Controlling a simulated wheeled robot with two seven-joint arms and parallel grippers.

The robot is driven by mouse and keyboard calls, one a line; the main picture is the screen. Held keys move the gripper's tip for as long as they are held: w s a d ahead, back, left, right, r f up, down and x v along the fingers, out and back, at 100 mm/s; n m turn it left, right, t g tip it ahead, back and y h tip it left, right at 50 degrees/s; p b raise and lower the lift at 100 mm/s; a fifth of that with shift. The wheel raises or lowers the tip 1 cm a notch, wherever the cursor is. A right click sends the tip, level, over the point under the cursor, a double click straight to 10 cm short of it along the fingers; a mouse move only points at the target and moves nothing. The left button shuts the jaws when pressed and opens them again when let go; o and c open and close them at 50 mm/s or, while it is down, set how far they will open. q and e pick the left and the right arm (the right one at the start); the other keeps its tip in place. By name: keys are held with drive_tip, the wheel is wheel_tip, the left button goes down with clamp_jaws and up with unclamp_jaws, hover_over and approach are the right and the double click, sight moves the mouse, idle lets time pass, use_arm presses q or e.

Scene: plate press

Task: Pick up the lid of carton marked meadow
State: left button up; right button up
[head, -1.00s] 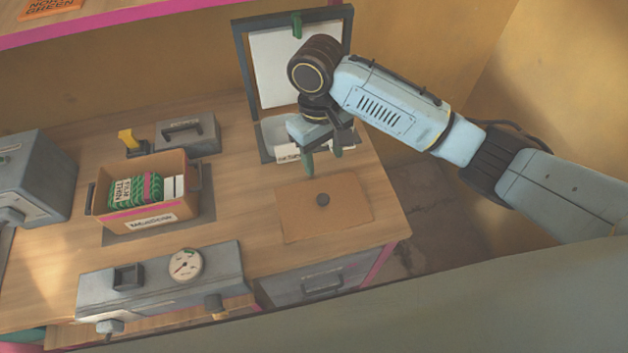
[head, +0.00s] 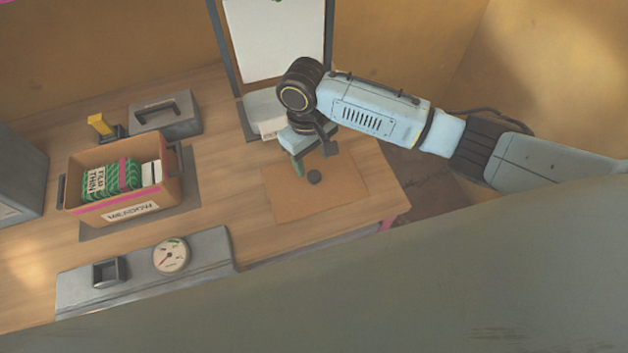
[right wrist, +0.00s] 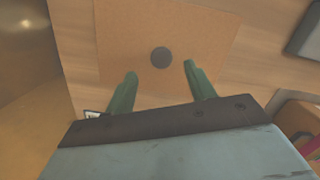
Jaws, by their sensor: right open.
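The carton marked MEADOW (head: 133,213) stands open on the table at the left in the head view, with green and white packs inside. Its brown lid (head: 335,198) lies flat on the table to the right of it, with a dark round knob (head: 314,177) in its middle. In the right wrist view the knob (right wrist: 161,57) shows beyond and between the two green fingers (right wrist: 160,75), apart from both. My left gripper is not in view.
A grey panel with a gauge (head: 171,255) sits at the table's front. A grey box with a handle (head: 166,114) and a yellow-topped tool (head: 101,124) stand behind the carton. An upright framed board (head: 275,45) stands behind my right gripper.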

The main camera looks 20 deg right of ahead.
sight(314, 175)
drive_tip(key=f, duration=0.4)
drive_tip(key=shift+s+f, duration=0.35)
drive_tip(key=shift+f, duration=0.05)
clamp_jaws()
